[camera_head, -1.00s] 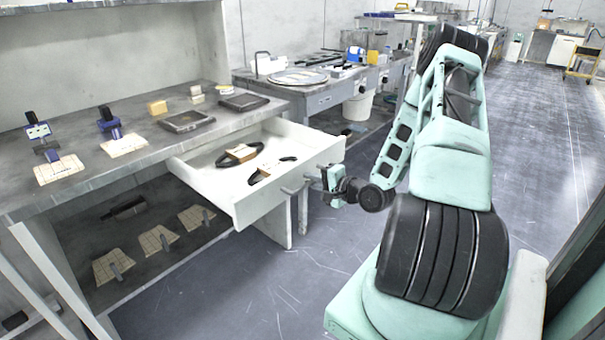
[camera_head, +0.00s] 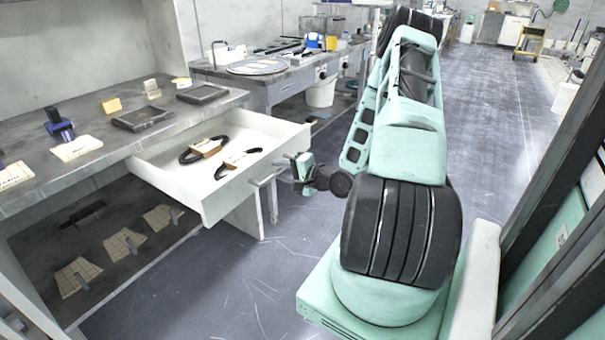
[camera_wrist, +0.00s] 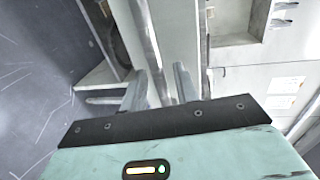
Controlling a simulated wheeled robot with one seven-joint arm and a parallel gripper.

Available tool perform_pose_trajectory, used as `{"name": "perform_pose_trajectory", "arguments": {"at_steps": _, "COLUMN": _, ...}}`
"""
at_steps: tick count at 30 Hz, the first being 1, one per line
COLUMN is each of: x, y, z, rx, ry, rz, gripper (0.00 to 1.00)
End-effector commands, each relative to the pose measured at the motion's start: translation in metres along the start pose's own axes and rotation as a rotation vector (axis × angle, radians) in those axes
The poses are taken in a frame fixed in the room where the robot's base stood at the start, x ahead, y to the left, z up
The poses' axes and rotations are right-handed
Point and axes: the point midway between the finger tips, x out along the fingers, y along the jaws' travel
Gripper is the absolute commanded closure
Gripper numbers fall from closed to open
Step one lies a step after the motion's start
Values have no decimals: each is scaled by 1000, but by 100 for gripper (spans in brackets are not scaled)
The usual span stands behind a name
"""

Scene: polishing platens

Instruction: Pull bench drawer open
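The bench drawer (camera_head: 232,200) is white and stands pulled well out from under the grey bench top (camera_head: 100,156). Two dark looped items with tan bands (camera_head: 208,148) lie inside it. A grey bar handle (camera_head: 264,182) is on its front. My gripper (camera_head: 291,172) is at this handle, in front of the drawer. In the wrist view, the two grey fingers (camera_wrist: 159,85) stand close together with the handle bar (camera_wrist: 150,45) running between them. They appear shut on it, though the exact contact is hard to see.
More plates (camera_head: 122,244) are on the lower shelf. Another bench (camera_head: 290,85) with a white bucket (camera_head: 321,92) stands behind. The floor (camera_head: 500,125) at right is clear.

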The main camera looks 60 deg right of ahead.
Motion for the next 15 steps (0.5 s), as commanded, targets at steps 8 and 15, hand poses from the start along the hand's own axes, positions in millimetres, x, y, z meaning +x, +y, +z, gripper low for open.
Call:
{"name": "perform_pose_trajectory", "arguments": {"at_steps": 8, "x": -56, "y": 0, "z": -1, "rx": 1, "ry": 5, "rz": 2, "gripper": 70}}
{"name": "perform_pose_trajectory", "arguments": {"at_steps": 15, "x": -112, "y": 0, "z": -1, "rx": 1, "ry": 5, "rz": 2, "gripper": 70}}
